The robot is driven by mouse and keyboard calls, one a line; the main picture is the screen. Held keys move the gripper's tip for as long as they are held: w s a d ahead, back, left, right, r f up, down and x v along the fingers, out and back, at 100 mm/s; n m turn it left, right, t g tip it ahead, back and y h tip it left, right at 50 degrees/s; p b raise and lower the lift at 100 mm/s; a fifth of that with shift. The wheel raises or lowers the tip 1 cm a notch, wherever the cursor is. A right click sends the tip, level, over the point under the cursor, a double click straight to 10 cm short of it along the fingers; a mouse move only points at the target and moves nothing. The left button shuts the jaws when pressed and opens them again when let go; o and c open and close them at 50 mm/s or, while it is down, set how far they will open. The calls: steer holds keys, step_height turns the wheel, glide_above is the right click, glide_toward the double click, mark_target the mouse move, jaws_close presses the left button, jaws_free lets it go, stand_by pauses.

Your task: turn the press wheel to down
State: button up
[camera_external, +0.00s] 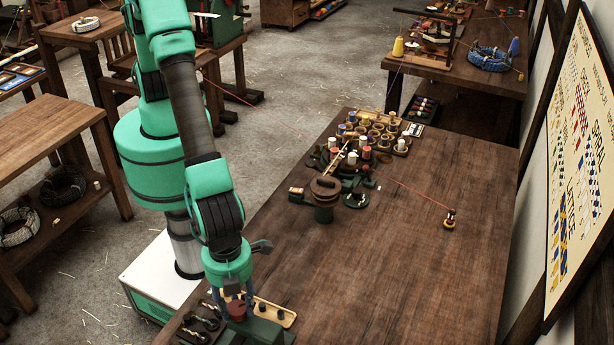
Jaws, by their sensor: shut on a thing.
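My gripper (236,300) points down at the near left end of the long table. Its fingers are shut on a small red round part, which looks like the press wheel (237,311). The wheel sits on top of a dark green block that looks like the press (262,334), at the bottom edge of the picture. The fingers and wrist cover part of the wheel, so which way it is turned cannot be told.
A light wooden tray (275,313) with dark round pieces lies just right of my gripper. Dark metal tools (200,324) lie to the left. Several spools (365,152) and a round wooden-topped stand (324,190) are farther back. The table's (400,270) right half is mostly clear.

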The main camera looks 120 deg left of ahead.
mark_target(237, 308)
steer(key=m, duration=0.5)
stand_by(0.4)
steer(key=o, duration=1.2)
steer(key=shift+c, duration=0.2)
steer(key=shift+r, duration=0.15)
step_height(237, 308, up, 12)
stand_by(0.4)
